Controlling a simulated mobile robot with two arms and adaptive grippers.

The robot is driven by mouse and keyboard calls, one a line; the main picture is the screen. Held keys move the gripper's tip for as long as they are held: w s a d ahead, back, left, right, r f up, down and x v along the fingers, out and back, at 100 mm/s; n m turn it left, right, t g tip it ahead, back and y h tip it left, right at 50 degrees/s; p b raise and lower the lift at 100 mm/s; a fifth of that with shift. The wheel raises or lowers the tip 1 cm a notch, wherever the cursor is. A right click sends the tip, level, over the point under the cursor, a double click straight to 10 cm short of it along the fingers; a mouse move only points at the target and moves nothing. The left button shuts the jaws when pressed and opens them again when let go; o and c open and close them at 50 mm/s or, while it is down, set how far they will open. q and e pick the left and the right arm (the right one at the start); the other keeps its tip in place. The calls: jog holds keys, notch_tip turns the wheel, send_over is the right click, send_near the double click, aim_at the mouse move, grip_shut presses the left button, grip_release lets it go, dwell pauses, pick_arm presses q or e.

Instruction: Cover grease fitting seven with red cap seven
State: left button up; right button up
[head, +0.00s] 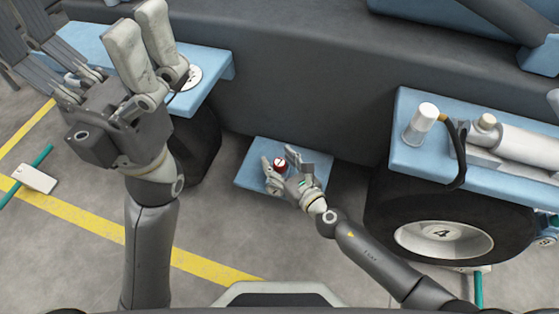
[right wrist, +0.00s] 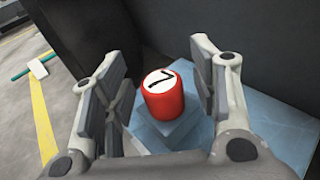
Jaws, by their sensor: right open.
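The red cap (right wrist: 164,104) with a white top marked 7 stands upright on a light-blue block or step (right wrist: 265,125) in the right wrist view. It also shows as a small red and white cap in the head view (head: 279,164). My right gripper (right wrist: 160,85) is open, with one finger on each side of the cap and visible gaps between. In the head view my right gripper (head: 288,163) is low over the blue step (head: 257,176). My left gripper (head: 150,50) is raised at the left, fingers apart and empty. The grease fitting is hidden from view.
A blue fender (head: 215,62) with a white round disc stands behind my left gripper. At the right are a blue shelf (head: 404,158) with a white-capped cylinder (head: 426,115) and a wheel marked 4 (head: 444,238). A dark body wall (head: 300,90) rises behind the step.

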jog(key=v, duration=1.1)
jog(key=shift+s+d, duration=0.2)
jog(key=shift+s, duration=0.15)
